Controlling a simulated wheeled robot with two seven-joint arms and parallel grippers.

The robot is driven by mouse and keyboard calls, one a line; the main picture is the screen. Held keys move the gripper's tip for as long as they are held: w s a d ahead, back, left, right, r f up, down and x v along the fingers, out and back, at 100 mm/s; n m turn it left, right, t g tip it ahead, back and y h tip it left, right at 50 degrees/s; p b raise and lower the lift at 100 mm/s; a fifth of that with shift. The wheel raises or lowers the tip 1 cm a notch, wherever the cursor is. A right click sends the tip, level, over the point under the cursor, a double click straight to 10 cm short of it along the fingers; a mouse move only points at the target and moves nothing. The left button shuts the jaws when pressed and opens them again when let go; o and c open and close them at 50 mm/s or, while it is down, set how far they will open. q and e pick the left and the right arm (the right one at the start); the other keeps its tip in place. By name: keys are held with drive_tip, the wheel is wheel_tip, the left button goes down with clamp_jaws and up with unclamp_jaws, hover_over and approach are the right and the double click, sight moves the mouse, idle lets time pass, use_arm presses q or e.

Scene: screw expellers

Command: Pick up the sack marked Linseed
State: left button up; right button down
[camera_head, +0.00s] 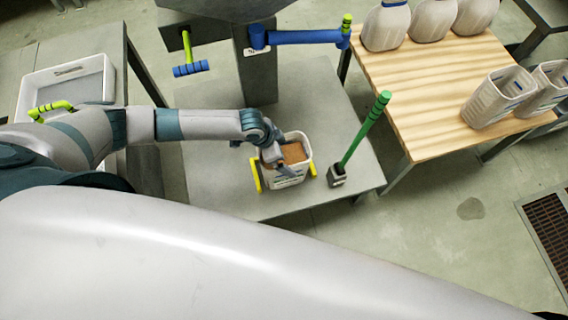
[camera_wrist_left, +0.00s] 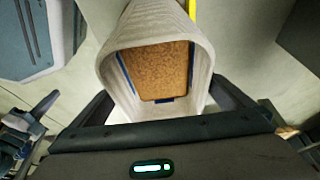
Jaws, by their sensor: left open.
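A pale open-topped sack (camera_head: 289,178) with brown contents and a printed label stands on a grey metal stand; the label is too small to read, so I cannot tell if it says Linseed. My left gripper (camera_head: 279,163) is over its top from the left side. In the left wrist view, the open sack (camera_wrist_left: 203,62) lies between the spread fingers of the left gripper (camera_wrist_left: 160,105); I cannot tell whether they touch it. Several other pale sacks (camera_head: 497,97) stand on a wooden table (camera_head: 420,95), their markings unreadable. My right gripper is not in view.
Yellow brackets (camera_head: 255,174) flank the sack. A green lever (camera_head: 364,132) rises from the stand (camera_head: 225,190) just right of it. A machine column (camera_head: 257,70) with a blue bar (camera_head: 305,37) stands behind. A white tray (camera_head: 66,88) sits on a side table at left.

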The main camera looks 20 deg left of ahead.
use_arm(q)
drive_tip(key=shift+f, duration=0.2)
idle(0.8)
drive_tip(key=c, duration=1.4)
drive_tip(key=shift+w, duration=0.1)
drive_tip(key=c, duration=0.4)
drive_tip(key=shift+o, duration=0.2)
drive_tip(key=shift+r, duration=0.15)
